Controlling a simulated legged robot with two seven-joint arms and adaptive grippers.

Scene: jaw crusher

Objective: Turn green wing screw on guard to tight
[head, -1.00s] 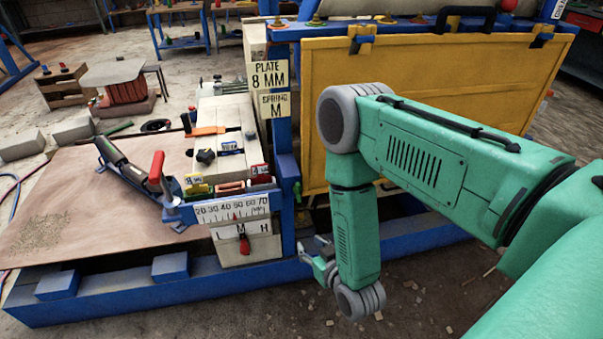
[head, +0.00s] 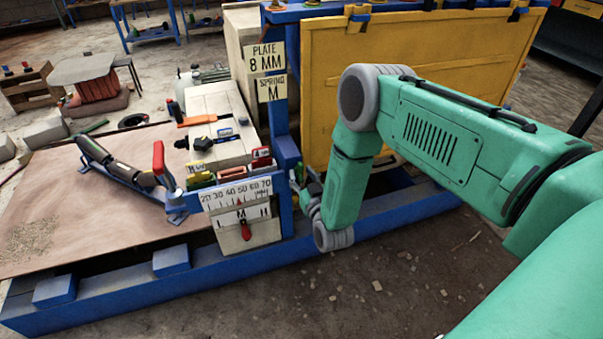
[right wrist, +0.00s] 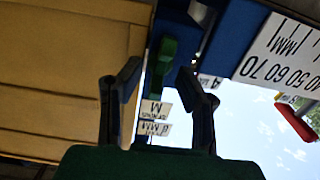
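The green wing screw (right wrist: 163,58) shows in the right wrist view, beside the blue post and the edge of the yellow panel (right wrist: 65,75). My right gripper (right wrist: 161,72) is open, with one finger on each side of the screw in that picture. I see no finger touching it. My left gripper is not in view.
A scale plate (head: 236,192) with a red pointer, and a red-handled lever (head: 159,160), stand left of my right gripper. A blue base beam (head: 200,272) runs below.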

